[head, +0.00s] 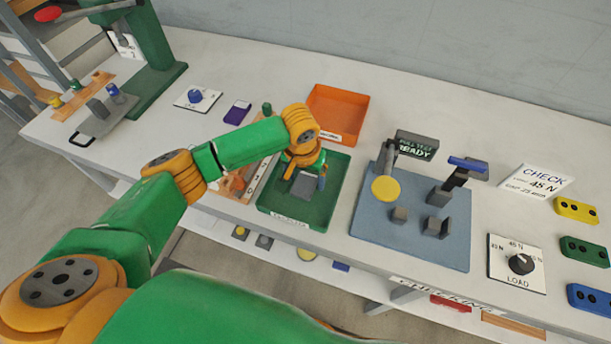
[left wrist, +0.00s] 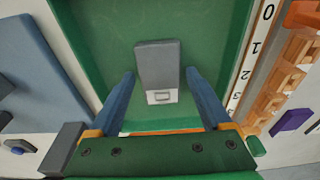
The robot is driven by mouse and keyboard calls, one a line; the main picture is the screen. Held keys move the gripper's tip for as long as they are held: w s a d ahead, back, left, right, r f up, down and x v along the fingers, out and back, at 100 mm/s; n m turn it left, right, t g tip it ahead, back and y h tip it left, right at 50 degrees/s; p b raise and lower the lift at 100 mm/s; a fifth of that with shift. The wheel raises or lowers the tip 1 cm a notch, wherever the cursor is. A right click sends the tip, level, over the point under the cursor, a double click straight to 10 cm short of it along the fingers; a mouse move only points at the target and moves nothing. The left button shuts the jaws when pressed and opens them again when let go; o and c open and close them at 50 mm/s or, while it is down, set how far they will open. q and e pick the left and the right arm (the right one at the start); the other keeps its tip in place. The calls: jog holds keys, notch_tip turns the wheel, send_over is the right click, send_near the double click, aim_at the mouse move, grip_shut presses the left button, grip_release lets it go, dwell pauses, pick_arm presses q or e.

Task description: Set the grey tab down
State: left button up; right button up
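The grey tab (left wrist: 158,62) lies on the floor of the green tray (left wrist: 105,40); it is a flat grey piece with a white label at its near end. In the head view the tab (head: 303,186) shows in the tray (head: 288,218) below my left gripper. My left gripper (left wrist: 160,72) is open, its two blue fingers on either side of the tab, with a gap visible on each side. The fingertips are partly hidden in the head view (head: 313,182). My right gripper is not in view.
An orange tray (head: 338,108) stands behind the green one. To the right is a blue-grey board (head: 385,235) with a yellow disc and small grey blocks, beside a READY sign (head: 416,147). A load dial (head: 518,265) lies farther right. An orange-brown notched rack (left wrist: 280,75) borders the tray.

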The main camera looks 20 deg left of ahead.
aim_at(303, 189)
pick_arm(q)
notch_tip(303, 189, up, 12)
jog(key=s, duration=0.1)
jog(key=shift+s, duration=0.35)
dwell(0.4)
